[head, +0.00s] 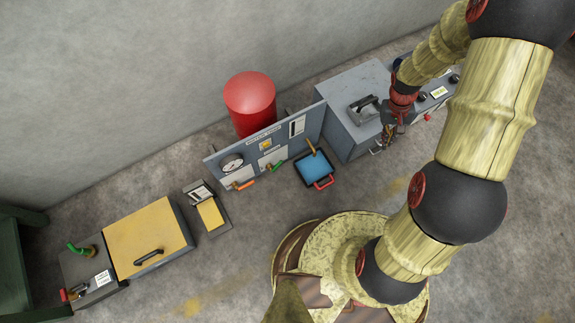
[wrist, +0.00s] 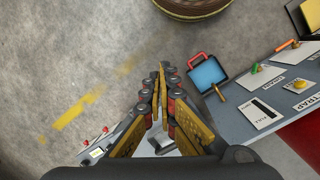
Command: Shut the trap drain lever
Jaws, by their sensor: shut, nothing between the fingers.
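The grey upright panel (head: 215,168) carries several levers. A green lever (head: 275,167) and an orange lever (head: 243,185) sit further left. The labels are too small to tell which is the trap drain lever. My gripper (head: 385,142) is shut and empty, right of the panel by the grey box; in the wrist view its fingertips (wrist: 161,72) are left of the tray, apart from every lever.
A red tank (head: 250,102) stands behind the panel. The grey box (head: 340,105) with a top handle is to the right. A small yellow-topped unit (head: 209,212) and a larger yellow-lidded box (head: 148,238) are to the left.

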